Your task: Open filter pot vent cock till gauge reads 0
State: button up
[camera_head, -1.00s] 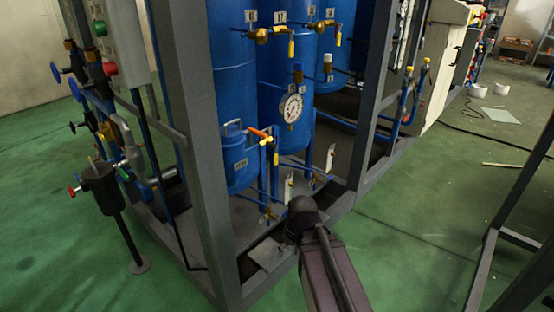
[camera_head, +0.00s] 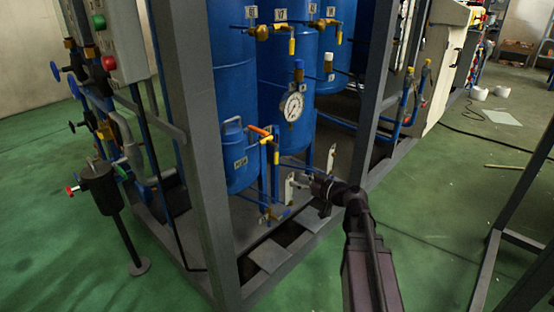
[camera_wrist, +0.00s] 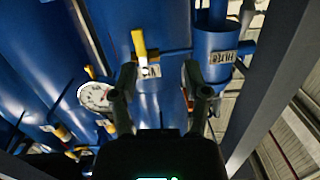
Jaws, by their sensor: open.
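The filter pot (camera_head: 238,160) is a small blue vessel with a lid handle and a label, standing low inside the frame. Orange and yellow cock handles (camera_head: 262,135) sit at its upper right. The round white gauge (camera_head: 292,107) is on the blue vessel behind; its reading is too small to tell. My gripper (camera_head: 316,187) is low, to the right of the pot and apart from it. In the wrist view my gripper (camera_wrist: 161,82) is open and empty, with the pot (camera_wrist: 213,58) beyond the right finger and the gauge (camera_wrist: 95,97) at left. The right finger partly hides an orange piece.
A yellow handle (camera_wrist: 139,43) shows ahead between the fingers in the wrist view; which valve it belongs to is unclear. Grey frame posts (camera_head: 196,150) stand left and right of the opening. Brass valves (camera_head: 262,33) sit higher.

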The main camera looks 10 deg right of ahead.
aim_at(277, 157)
jog(key=shift+w+d+r+t, duration=0.25)
jog(key=shift+d+r+t, duration=0.25)
jog(key=shift+d, duration=0.25)
jog(key=shift+w+d+r+t, duration=0.25)
jog(key=shift+d+r+t, duration=0.25)
jog(key=shift+d, duration=0.2)
jog(key=shift+w+a, duration=0.1)
jog(key=x, duration=1.3)
jog(key=shift+w+a+f, duration=0.1)
jog(key=shift+w+a, duration=0.1)
jog(key=shift+w, duration=0.05)
jog(key=shift+c, duration=0.2)
grip_shut()
